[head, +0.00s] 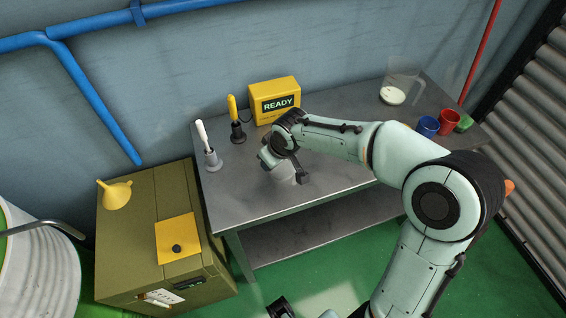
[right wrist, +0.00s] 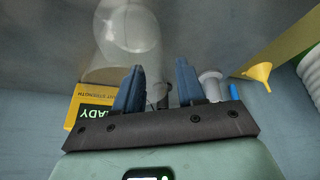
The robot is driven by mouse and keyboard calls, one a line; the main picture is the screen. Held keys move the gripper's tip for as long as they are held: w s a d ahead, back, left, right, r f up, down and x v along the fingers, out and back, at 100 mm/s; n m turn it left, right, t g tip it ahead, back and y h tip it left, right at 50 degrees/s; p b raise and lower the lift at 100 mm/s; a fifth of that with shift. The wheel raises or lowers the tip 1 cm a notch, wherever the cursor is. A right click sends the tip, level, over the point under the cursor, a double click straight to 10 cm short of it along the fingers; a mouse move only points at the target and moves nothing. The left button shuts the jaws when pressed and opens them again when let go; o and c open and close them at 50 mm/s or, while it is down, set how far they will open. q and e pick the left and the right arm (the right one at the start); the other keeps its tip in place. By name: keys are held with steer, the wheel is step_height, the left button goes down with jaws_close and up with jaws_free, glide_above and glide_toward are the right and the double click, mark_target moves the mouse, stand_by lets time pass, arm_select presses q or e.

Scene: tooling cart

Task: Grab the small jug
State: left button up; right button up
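A small clear jug (head: 283,174) stands on the grey metal table, partly hidden by my right gripper (head: 296,170). In the right wrist view, a clear round-walled vessel (right wrist: 118,45), seemingly this jug, fills the upper left, just beyond the fingertips. The right gripper's two blue fingers (right wrist: 158,85) are apart, with nothing visibly clamped between them. The left finger overlaps the vessel's edge; whether it touches is unclear. A larger clear jug (head: 392,95) with white contents stands at the table's back right. A dark part at the bottom edge, seemingly my left gripper (head: 280,308), is mostly cut off.
A yellow READY box (head: 275,101) stands behind the right gripper. Yellow-handled (head: 236,132) and white-handled (head: 211,160) tools stand left. Blue (head: 427,127) and red (head: 449,122) cups are at right. An olive cabinet (head: 130,245) with a yellow funnel (head: 116,194) adjoins the table. The table's front left is clear.

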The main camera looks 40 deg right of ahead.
steer(key=x, duration=0.2)
steer(key=shift+w+f, duration=0.15)
steer(key=shift+f, duration=0.1)
jaws_close()
steer(key=shift+r, duration=0.1)
steer(key=shift+r, duration=0.15)
